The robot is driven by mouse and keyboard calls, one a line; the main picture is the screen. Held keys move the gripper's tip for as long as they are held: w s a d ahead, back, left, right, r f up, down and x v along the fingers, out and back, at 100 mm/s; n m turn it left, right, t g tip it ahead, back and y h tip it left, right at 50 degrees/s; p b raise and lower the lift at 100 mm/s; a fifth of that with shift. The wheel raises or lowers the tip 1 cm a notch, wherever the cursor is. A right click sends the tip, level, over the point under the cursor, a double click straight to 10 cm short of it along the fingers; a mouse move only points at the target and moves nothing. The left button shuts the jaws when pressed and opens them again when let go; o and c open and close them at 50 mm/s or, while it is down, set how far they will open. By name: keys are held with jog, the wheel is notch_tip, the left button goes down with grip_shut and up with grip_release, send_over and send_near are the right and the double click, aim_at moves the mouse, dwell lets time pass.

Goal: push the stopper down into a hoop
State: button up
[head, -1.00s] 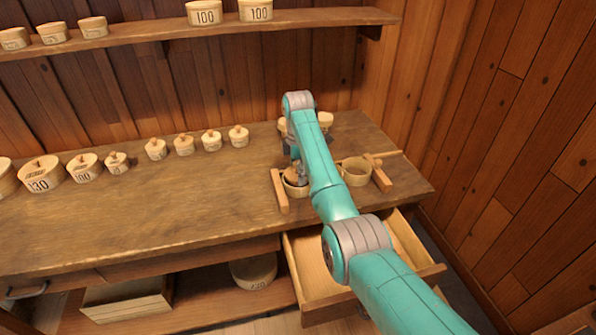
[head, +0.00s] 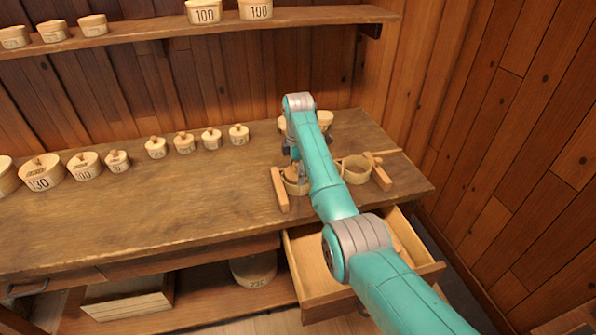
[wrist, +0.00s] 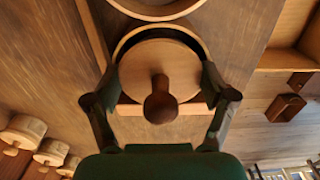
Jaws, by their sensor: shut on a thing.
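The stopper (wrist: 150,65) is a pale round wooden disc with a darker turned knob, in the middle of the wrist view. My gripper (wrist: 161,72) has one finger on each side of the disc and is shut on it. A pale hoop (wrist: 135,35) shows as a rim past the disc's upper edge, with a dark gap between them. The disc overlaps most of the hoop; how deep it sits I cannot tell. In the head view my gripper (head: 296,165) is over the hoop (head: 297,188), partly hidden by my arm.
A second, open hoop (head: 356,171) stands to the right, between wooden bars (head: 280,190). An open drawer (head: 315,285) juts out below the worktop. The bench's front left is clear.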

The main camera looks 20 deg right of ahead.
jog(key=shift+o, duration=0.2)
jog(key=shift+s+f, duration=0.25)
jog(key=shift+f, duration=0.6)
jog(key=shift+c, duration=0.4)
jog(key=shift+f, duration=0.2)
jog(key=c, duration=0.4)
jog(key=shift+o, duration=0.3)
jog(key=shift+s+f, duration=0.1)
jog(key=shift+o, duration=0.3)
jog(key=o, duration=1.4)
jog(key=shift+f, duration=0.1)
jog(key=shift+r, duration=0.5)
jog(key=shift+r, duration=0.35)
